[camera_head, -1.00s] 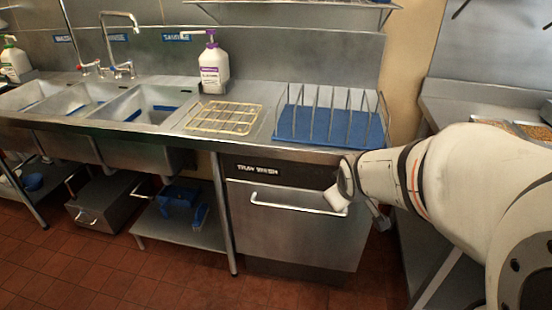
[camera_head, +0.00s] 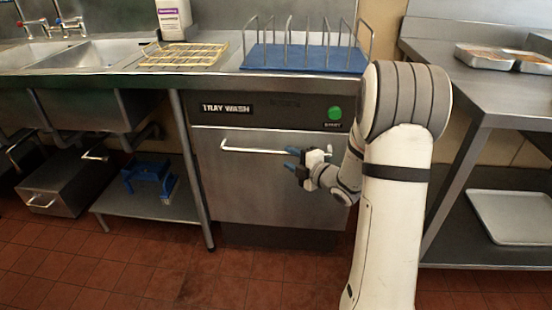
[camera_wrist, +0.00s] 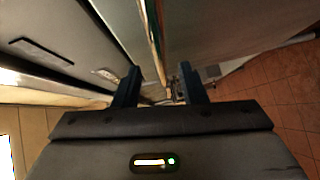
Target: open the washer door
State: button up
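The washer door (camera_head: 260,185) is a steel front panel under the counter, below a dark strip labelled "TRAY WASH" (camera_head: 227,108). It looks shut. A pale horizontal bar handle (camera_head: 250,150) runs along its top. My gripper (camera_head: 292,159) is at the right part of the handle, with its dark blue fingertips pointing left. In the wrist view my gripper (camera_wrist: 162,85) has its two fingers apart. A long narrow edge, seemingly the handle (camera_wrist: 150,30), runs down toward the gap between them. I cannot tell whether the fingers touch it.
A green button (camera_head: 334,113) is on the strip at upper right. A blue-based rack (camera_head: 300,59) and a yellow wire rack (camera_head: 183,55) are on the counter above. A side table (camera_head: 490,95) stands at right. The red tiled floor (camera_head: 255,290) before the door is clear.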

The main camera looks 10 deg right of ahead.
aim_at(281, 154)
jog(key=b+x, duration=0.1)
jog(key=x, duration=0.5)
jog(key=shift+w, duration=0.15)
jog(key=shift+c, duration=0.2)
grip_shut()
